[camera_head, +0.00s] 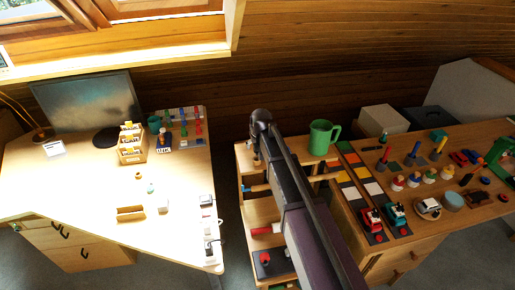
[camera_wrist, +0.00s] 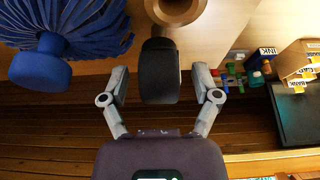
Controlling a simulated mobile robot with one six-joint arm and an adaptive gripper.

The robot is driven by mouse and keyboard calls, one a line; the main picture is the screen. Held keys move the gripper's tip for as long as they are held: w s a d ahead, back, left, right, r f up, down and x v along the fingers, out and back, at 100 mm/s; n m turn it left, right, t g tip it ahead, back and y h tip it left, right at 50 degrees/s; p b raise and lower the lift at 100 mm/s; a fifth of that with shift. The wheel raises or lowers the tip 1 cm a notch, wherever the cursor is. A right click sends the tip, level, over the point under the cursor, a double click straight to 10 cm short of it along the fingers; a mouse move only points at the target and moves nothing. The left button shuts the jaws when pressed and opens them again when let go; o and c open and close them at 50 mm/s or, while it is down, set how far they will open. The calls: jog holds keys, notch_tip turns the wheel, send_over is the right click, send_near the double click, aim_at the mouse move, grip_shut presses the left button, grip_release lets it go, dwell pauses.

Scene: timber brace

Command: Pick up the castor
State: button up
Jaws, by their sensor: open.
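In the wrist view, a dark, rounded wheel-like thing, which looks like the castor (camera_wrist: 158,72), is between the two fingers of my gripper (camera_wrist: 160,80). The fingers are spread, one on each side of it, with a narrow gap showing on both sides. My gripper is open, and I see no finger closed on it. In the head view, my arm reaches over the narrow shelf unit (camera_head: 262,212). I cannot make out the castor there.
In the wrist view, a blue mop-like thing (camera_wrist: 85,30) is close on the left, and a round wooden piece (camera_wrist: 176,8) is above the castor. In the head view, a green mug (camera_head: 320,137) stands right of my arm. Desks flank the shelf unit on both sides.

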grip_shut()
jog(key=shift+r, duration=0.2)
dwell(0.3)
notch_tip(320, 180, up, 3)
jog(key=p, duration=0.3)
jog(key=shift+s+r+p, duration=0.15)
jog(key=shift+r+p, duration=0.2)
jog(key=shift+p, duration=0.2)
jog(key=s+d, duration=0.9)
jog(key=s, duration=0.4)
jog(key=shift+r+p, duration=0.45)
jog(key=shift+a+f, duration=0.1)
jog(key=shift+f, duration=0.05)
